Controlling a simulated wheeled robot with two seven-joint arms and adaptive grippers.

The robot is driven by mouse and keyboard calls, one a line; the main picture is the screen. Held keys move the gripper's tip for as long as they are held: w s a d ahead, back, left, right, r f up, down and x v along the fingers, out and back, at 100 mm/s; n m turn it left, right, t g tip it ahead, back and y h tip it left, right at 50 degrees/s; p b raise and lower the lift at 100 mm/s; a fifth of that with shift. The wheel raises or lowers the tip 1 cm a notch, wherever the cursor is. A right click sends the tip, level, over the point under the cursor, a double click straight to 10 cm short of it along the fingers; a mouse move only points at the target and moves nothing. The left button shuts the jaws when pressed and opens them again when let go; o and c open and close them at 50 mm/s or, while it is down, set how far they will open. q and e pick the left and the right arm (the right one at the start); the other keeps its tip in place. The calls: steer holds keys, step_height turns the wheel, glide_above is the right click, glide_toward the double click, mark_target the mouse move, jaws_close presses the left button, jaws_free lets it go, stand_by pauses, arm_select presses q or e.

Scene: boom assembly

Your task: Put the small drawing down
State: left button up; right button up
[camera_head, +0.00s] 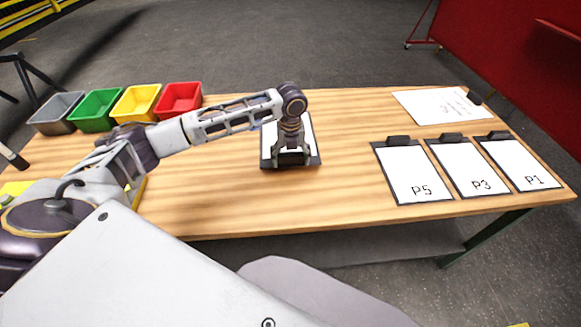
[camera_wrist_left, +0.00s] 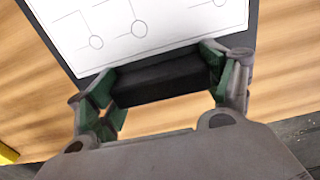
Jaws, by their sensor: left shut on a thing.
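The small drawing (camera_head: 270,141) is a white sheet on a dark clipboard, at the middle of the table in the head view. In the left wrist view the drawing (camera_wrist_left: 140,25) shows thin lines and circles. My left gripper (camera_head: 292,158) is over the clipboard's near end, pointing down. In the left wrist view its green-padded fingers (camera_wrist_left: 160,82) are shut on the clipboard's black clip block. The gripper hides part of the sheet. I cannot tell whether the clipboard touches the table. My right gripper is not in view.
Clipboards P5 (camera_head: 416,174), P3 (camera_head: 468,168) and P1 (camera_head: 520,164) lie at the right. A larger drawing (camera_head: 437,106) lies behind them. Grey, green, yellow and red bins (camera_head: 180,98) stand at the back left. The wooden table (camera_head: 345,150) is clear around the small clipboard.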

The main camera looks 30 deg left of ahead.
mark_target(291, 172)
arm_select(q)
steer(key=shift+f, duration=0.1)
steer(key=shift+f, duration=2.35)
steer(key=o, duration=1.2)
steer(key=shift+f, duration=0.1)
steer(key=shift+r, duration=0.25)
steer(key=shift+r, duration=5.85)
